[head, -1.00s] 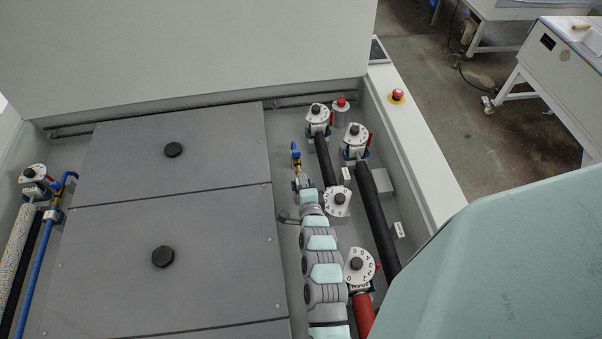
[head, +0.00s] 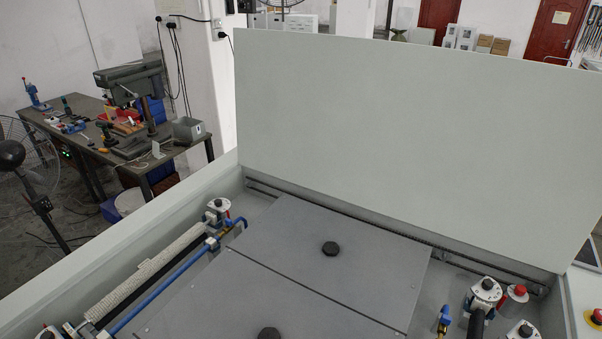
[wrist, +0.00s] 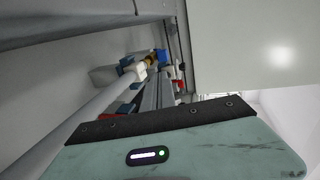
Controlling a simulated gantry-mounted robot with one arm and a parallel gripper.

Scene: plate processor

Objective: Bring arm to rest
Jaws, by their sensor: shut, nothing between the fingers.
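In the head view my arm and gripper do not show. The plate processor's grey deck plates (head: 345,255) with black round knobs (head: 330,248) lie flat, with a raised pale lid panel (head: 420,130) behind them. In the wrist view a teal housing (wrist: 215,142) with a black edge strip and a small lit indicator fills the bottom; it looks like part of my own body. My gripper's fingers do not show there. Beyond the housing are a pale pipe (wrist: 95,108) and blurred valve fittings (wrist: 147,62).
A blue pipe (head: 160,290) and valve (head: 217,210) run along the processor's left side. More valves (head: 485,295) and a red emergency button (head: 597,316) are at the right. A workbench (head: 150,150) with a drill press stands back left, a fan (head: 15,155) beside it.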

